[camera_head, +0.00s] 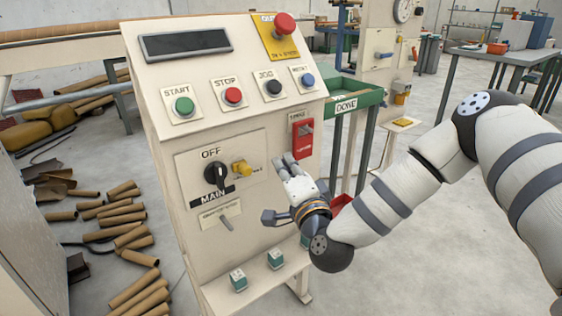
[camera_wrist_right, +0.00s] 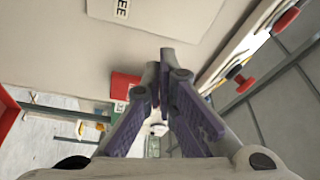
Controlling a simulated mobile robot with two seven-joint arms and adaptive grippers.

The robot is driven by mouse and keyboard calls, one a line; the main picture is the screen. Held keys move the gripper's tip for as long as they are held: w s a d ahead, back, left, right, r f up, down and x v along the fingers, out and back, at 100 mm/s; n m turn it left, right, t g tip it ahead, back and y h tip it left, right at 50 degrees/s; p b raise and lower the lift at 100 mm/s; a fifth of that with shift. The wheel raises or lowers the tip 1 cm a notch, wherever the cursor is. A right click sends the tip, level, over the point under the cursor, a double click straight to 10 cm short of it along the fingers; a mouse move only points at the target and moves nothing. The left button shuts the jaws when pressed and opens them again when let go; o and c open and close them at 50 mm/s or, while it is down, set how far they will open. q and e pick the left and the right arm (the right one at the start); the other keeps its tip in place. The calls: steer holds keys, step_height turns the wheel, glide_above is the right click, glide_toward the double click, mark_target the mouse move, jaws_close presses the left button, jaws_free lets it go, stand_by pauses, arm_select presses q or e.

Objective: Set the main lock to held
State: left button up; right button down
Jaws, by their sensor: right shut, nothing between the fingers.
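The cream control cabinet (camera_head: 225,130) carries a black rotary main switch (camera_head: 217,175) on a plate, with an OFF label above it and a MAIN label below it. A small yellow lock piece (camera_head: 241,167) sits on the same plate, just right of the switch. I cannot tell its setting. My right gripper (camera_head: 284,160) is right of the lock and apart from it, below a red bracket (camera_head: 302,138) on the panel. Its fingers are shut and empty; they also show in the right wrist view (camera_wrist_right: 162,60). My left gripper is out of view.
Green, red, black and blue buttons (camera_head: 233,96) line the sloped panel, with a red mushroom button (camera_head: 285,24) on top. A green DONE tray (camera_head: 350,95) stands at the right; cardboard tubes (camera_head: 125,230) lie on the left floor.

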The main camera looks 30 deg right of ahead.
steer(key=a+v, duration=0.1)
steer(key=v, duration=0.6)
steer(key=shift+s+r, duration=0.1)
